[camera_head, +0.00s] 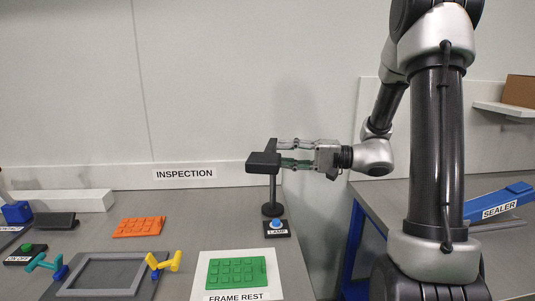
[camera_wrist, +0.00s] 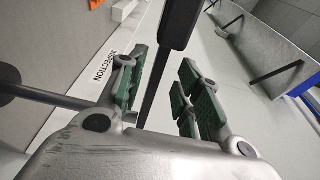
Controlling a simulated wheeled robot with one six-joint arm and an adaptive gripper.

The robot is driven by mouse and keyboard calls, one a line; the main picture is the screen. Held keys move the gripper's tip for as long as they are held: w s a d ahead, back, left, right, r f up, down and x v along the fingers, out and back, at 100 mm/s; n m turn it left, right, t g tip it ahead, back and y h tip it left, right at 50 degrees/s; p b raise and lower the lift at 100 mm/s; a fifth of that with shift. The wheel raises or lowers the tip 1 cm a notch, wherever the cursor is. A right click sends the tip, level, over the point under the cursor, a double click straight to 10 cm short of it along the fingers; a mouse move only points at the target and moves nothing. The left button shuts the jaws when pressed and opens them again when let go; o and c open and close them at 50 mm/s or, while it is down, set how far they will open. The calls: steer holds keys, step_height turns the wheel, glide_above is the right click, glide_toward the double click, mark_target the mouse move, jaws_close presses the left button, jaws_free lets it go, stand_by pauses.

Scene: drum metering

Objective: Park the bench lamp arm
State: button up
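The bench lamp stands at the right end of the inspection bench, with a round black base (camera_head: 272,210), a thin upright post and a flat black head (camera_head: 262,162). My gripper (camera_head: 290,153) reaches in from the right at the height of the lamp head, its fingers pointing left. In the wrist view the fingers with green pads (camera_wrist: 165,92) are apart. The lamp's dark arm (camera_wrist: 155,95) runs between them, with a clear gap to the right finger; contact with the left finger is unclear. The lamp head (camera_wrist: 181,22) lies beyond the fingertips.
A blue button on a box labelled LAMP (camera_head: 277,229) stands before the lamp base. A green tray (camera_head: 236,272) lies on the frame rest, an orange one (camera_head: 139,227) further back. A grey frame (camera_head: 112,272) has yellow and teal clamps. The sealer bench (camera_head: 380,198) is right, across a gap.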

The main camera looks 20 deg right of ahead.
mark_target(268, 153)
steer(key=x, duration=0.5)
steer(key=shift+a, duration=0.15)
steer(key=shift+c, duration=0.2)
jaws_close()
